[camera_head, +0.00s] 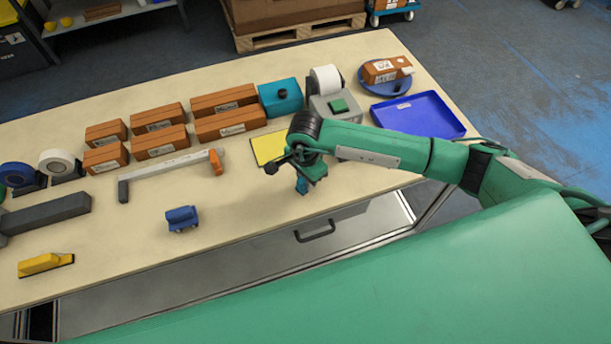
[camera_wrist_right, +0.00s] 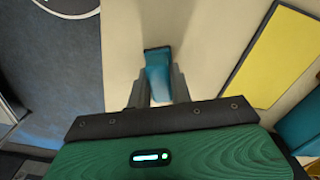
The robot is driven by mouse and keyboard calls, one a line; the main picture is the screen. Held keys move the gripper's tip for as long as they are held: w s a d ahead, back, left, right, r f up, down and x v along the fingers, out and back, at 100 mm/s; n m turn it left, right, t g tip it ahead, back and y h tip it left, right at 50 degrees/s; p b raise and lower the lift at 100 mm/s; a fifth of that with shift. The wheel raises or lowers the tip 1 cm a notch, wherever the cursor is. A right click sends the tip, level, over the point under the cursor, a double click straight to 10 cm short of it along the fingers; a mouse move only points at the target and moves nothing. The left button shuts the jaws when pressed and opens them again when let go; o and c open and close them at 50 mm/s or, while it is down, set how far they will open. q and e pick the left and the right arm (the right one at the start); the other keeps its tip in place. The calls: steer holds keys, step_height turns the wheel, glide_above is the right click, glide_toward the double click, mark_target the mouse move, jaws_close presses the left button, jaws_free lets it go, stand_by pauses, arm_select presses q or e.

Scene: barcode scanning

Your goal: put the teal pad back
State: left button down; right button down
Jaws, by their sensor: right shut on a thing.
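The teal pad (camera_wrist_right: 158,62) is between the two fingers of my right gripper (camera_wrist_right: 159,82) in the right wrist view, and the gripper is shut on it. In the head view the right gripper (camera_head: 306,176) points down near the table's front edge, with a small part of the pad (camera_head: 301,186) showing under it. Much of the pad is hidden by the fingers. I cannot tell whether it touches the table. My left gripper is not in view.
A yellow mat (camera_head: 264,150) lies left of the right gripper, with a teal box (camera_head: 279,101) behind it. A label printer (camera_head: 335,108) and blue tray (camera_head: 432,112) stand behind my right arm. A blue scanner (camera_head: 181,218) lies left on the table (camera_head: 240,205). Bare table surrounds it.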

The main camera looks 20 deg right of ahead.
steer(key=shift+f, duration=0.1)
steer(key=c, duration=1.3)
jaws_free()
steer(key=shift+o, duration=0.2)
steer(key=shift+r, duration=0.3)
step_height(320, 180, up, 12)
steer(key=b, duration=0.4)
steer(key=shift+f+b, duration=0.15)
steer(key=shift+b, duration=0.15)
